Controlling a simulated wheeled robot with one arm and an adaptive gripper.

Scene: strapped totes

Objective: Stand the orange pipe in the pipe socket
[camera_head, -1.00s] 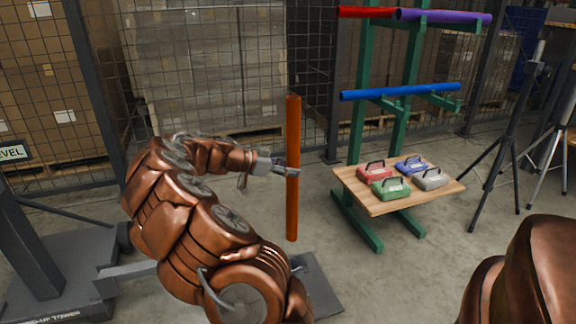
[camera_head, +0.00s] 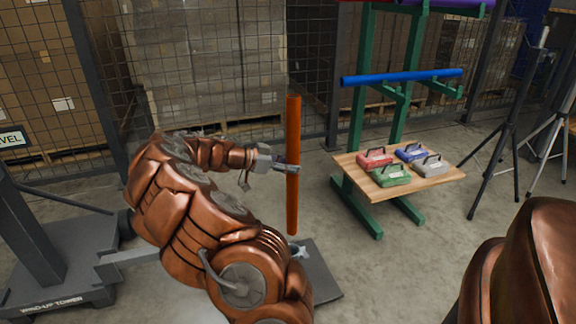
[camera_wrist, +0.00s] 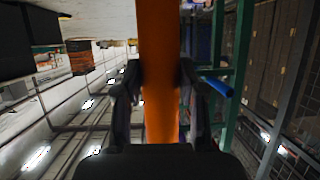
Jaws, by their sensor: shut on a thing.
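The orange pipe (camera_head: 293,120) stands upright in my gripper (camera_head: 291,169), which is shut on it at about mid-height. In the wrist view, the orange pipe (camera_wrist: 158,100) runs between the two dark fingers of my gripper (camera_wrist: 160,85). A grey ring-like part that looks like the pipe socket (camera_head: 299,252) shows on a dark base plate (camera_head: 322,282), just below the pipe's lower end. The pipe's lower end appears above the socket and slightly left of its middle. My arm hides part of the plate, and the exact gap is hard to tell.
A green rack holds a blue pipe (camera_head: 402,77) above a wooden shelf (camera_head: 385,190) with several small coloured cases. A dark tripod (camera_head: 505,125) stands at right. A grey wind-up tower (camera_head: 40,250) is at left. Mesh fencing closes the back.

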